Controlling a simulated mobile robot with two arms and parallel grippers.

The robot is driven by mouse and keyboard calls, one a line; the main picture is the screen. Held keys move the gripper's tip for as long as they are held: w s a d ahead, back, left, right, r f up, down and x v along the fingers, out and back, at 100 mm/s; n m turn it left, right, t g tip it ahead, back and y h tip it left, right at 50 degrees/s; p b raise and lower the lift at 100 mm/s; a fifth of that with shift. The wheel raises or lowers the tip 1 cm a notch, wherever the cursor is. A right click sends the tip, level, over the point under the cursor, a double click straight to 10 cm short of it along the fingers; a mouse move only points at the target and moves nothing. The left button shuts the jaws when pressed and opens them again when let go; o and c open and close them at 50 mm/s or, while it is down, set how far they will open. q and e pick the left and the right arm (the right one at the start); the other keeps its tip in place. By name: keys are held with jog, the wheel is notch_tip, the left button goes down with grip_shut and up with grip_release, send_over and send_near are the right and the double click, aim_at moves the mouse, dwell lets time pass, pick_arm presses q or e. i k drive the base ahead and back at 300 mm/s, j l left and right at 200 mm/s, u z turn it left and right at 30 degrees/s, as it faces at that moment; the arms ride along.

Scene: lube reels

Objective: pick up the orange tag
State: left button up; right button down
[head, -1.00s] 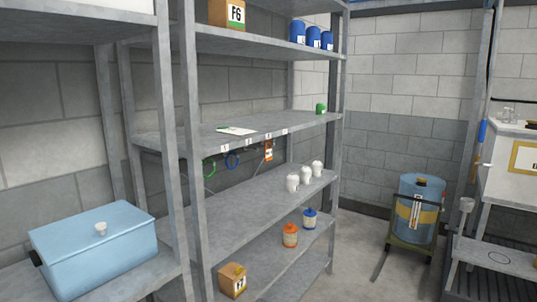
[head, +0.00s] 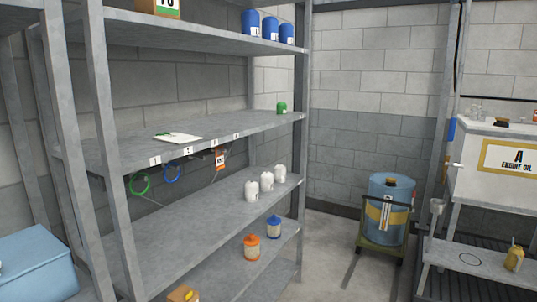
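Neither of my grippers shows in the head view.
White bottles (head: 266,181) stand on the shelf below, with an orange container (head: 251,249) and a blue container (head: 274,227) lower down. A blue drum (head: 391,186) on a cart stands on the floor right of the rack. The floor between looks clear.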

aim_at(219, 159)
jog(key=i+l+z, duration=0.25)
jog(key=i, duration=0.5)
jog(key=i+z, duration=0.2)
jog(key=i, duration=0.6)
jog(key=i+l+u, duration=0.1)
jog(key=i+u, duration=0.35)
jog(key=i+l+u, duration=0.2)
jog(key=u, duration=0.3)
jog(key=i+l+u, duration=0.3)
jog(key=u, duration=0.15)
